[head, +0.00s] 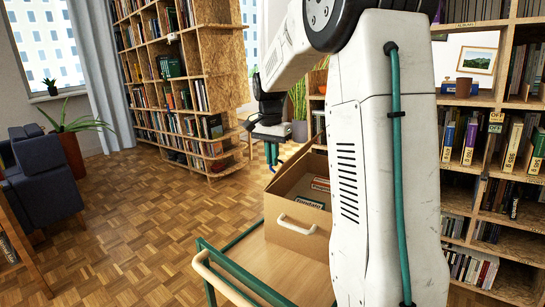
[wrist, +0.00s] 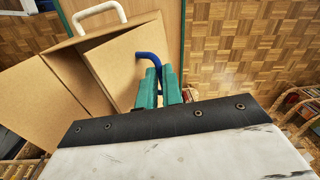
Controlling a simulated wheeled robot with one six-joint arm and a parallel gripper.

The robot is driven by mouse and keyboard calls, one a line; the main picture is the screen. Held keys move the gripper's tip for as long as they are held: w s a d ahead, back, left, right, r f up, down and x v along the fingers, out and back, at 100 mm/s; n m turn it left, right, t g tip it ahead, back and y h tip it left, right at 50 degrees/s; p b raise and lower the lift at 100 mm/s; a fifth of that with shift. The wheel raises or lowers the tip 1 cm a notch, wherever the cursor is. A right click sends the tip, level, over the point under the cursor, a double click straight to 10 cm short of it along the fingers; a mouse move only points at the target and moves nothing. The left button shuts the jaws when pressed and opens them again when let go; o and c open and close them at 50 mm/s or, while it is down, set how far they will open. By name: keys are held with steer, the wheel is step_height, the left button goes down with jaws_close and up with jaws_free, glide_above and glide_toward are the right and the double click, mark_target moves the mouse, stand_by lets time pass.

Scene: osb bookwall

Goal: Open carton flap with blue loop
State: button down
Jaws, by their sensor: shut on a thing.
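The tan cardboard carton (head: 290,238) stands on a wooden-topped cart, with a white handle (head: 297,224) on its near side. Its top is partly open in the head view, and books (head: 309,201) show inside. In the wrist view, the flap (wrist: 122,62) is a tan panel below the white handle (wrist: 99,14). The blue loop (wrist: 150,57) stands at this flap's right edge. My gripper (wrist: 161,76) has green fingers shut on the loop. In the head view, my gripper (head: 272,153) is at the carton's far left corner, partly hard to make out.
The cart (head: 238,280) has a green frame and a pale push handle. Bookshelves stand at the back (head: 215,95) and at the right (head: 510,190). A dark armchair (head: 42,190) is at the left. The parquet floor (head: 140,215) between is clear. My arm hides the carton's right side.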

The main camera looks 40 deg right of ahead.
steer(key=w+a+f+g+h, duration=0.2)
steer(key=w+f+g+h, duration=0.1)
steer(key=w+g, duration=0.4)
steer(key=shift+a+g, duration=0.25)
steer(key=shift+g, duration=0.95)
steer(key=shift+f, duration=0.15)
steer(key=c, duration=1.5)
jaws_free()
steer(key=shift+c, duration=0.2)
